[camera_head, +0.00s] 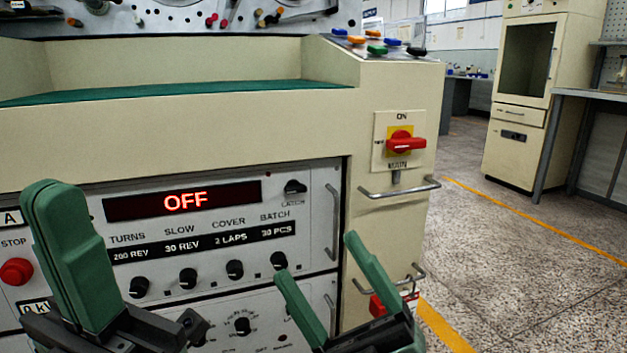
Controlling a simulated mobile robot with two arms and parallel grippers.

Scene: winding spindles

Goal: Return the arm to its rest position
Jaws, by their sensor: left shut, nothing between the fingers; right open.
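My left gripper (75,255) is at the lower left, its green fingers pressed together and pointing up, in front of the machine's control panel. Nothing is between them. My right gripper (322,268) is at the lower middle, its two green fingers spread apart and empty. It is in front of the right edge of the panel. The control panel (225,240) has a display (183,201) that reads OFF in red. The red main switch (405,144) on the machine's right side has its handle lying horizontal. My arms are mostly below the picture.
The cream machine (200,130) fills the left and middle, with a green-lined shelf (180,93) and metal handles (400,188) sticking out at its right. A red stop button (16,272) is at far left. Open speckled floor (520,270) lies to the right, before a tall cabinet (520,145).

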